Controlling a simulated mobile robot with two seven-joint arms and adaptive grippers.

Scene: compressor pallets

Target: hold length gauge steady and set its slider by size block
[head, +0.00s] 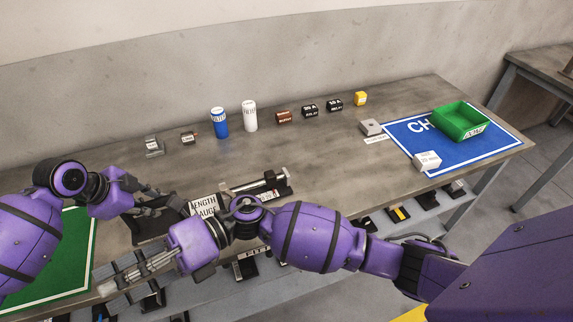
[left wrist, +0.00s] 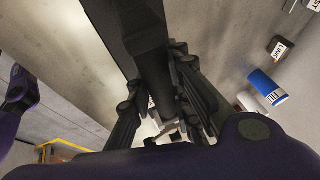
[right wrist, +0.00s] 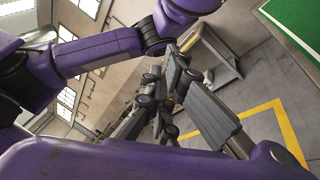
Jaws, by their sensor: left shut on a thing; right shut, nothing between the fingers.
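The length gauge (head: 204,206) lies near the front of the workbench, with a white LENGTH GAUGE label and a dark rail carrying the slider (head: 270,179) toward its right end. My left gripper (head: 180,206) is shut on the gauge's dark left part; in the left wrist view a dark bar (left wrist: 150,60) runs between the fingers (left wrist: 160,95). My right gripper (head: 120,277) is shut and empty over the bench's front edge; its fingers (right wrist: 190,85) show in the right wrist view. Which block is the size block I cannot tell; my right arm hides part of the gauge.
Along the back stand small labelled blocks (head: 153,147), a blue can (head: 220,123), a white can (head: 250,116) and a yellow block (head: 361,98). A grey block (head: 371,127), a white box (head: 427,161) and a green bin (head: 461,118) are at right. A green mat (head: 78,240) is left.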

